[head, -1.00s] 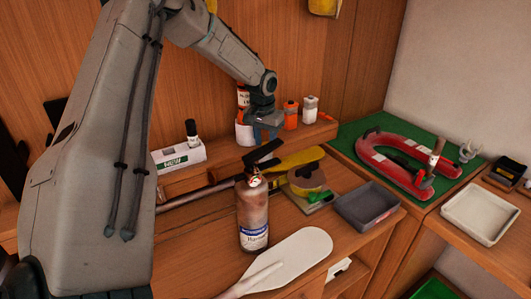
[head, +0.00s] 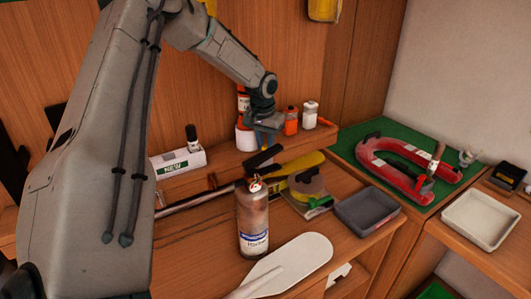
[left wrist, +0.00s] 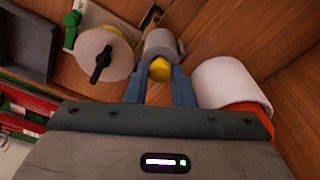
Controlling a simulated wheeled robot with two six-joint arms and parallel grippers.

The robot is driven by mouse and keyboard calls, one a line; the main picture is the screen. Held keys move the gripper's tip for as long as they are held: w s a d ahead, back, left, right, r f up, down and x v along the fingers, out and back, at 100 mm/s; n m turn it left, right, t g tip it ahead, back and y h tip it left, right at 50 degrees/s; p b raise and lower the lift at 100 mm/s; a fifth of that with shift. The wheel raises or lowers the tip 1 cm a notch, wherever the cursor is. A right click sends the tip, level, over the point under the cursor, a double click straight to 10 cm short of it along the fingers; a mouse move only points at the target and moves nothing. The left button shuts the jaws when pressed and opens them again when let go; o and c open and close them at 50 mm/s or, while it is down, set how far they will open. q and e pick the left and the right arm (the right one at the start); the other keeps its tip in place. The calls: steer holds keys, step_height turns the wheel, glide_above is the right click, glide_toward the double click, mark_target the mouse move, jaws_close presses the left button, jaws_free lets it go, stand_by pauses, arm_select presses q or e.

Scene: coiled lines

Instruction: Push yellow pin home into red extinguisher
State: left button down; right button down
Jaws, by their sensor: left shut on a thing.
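The extinguisher (head: 253,222) stands upright on the bench in the head view. Its body is a worn brownish red, with a white and blue label and a black lever (head: 264,156) on top. My left gripper (head: 268,124) is behind and above it, apart from it, near the back shelf. In the left wrist view its blue fingers (left wrist: 160,88) are shut on a small rounded yellow thing, which looks like the yellow pin (left wrist: 160,70). The pin cannot be made out in the head view. The pin's hole in the extinguisher is too small to tell. My right gripper does not show.
A white paddle (head: 305,255) lies in front of the extinguisher. A round tape-like reel (head: 308,186) and a grey tray (head: 367,210) are to its right. Orange and white bottles (head: 310,114) stand close to the gripper on the shelf. A red horseshoe-shaped thing (head: 385,180) lies on green matting.

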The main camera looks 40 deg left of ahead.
mark_target(265, 146)
arm_select(q)
steer(key=shift+r, duration=0.1)
steer(key=shift+r, duration=0.3)
steer(key=shift+r+p, duration=1.35)
steer(key=shift+r, duration=0.7)
steer(key=shift+f, duration=0.1)
